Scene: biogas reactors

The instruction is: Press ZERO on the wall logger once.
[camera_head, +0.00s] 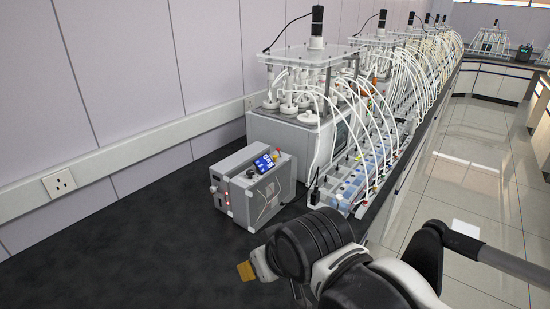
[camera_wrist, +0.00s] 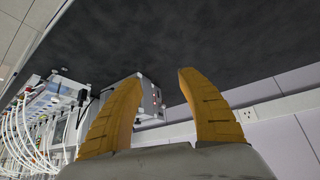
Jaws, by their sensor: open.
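My gripper (camera_wrist: 155,105) shows in the wrist view as two yellow fingers, spread apart with nothing between them. In the head view one yellow fingertip of my gripper (camera_head: 246,270) shows over the dark bench, in front of and below a grey box instrument. I cannot make out a wall logger or a button marked ZERO in either view.
A row of reactor units with white tubes (camera_head: 318,105) runs along the bench to the back. A wall socket (camera_head: 58,183) sits on the trunking at left. The dark bench top (camera_head: 130,250) is clear at front left. Tiled floor lies at right.

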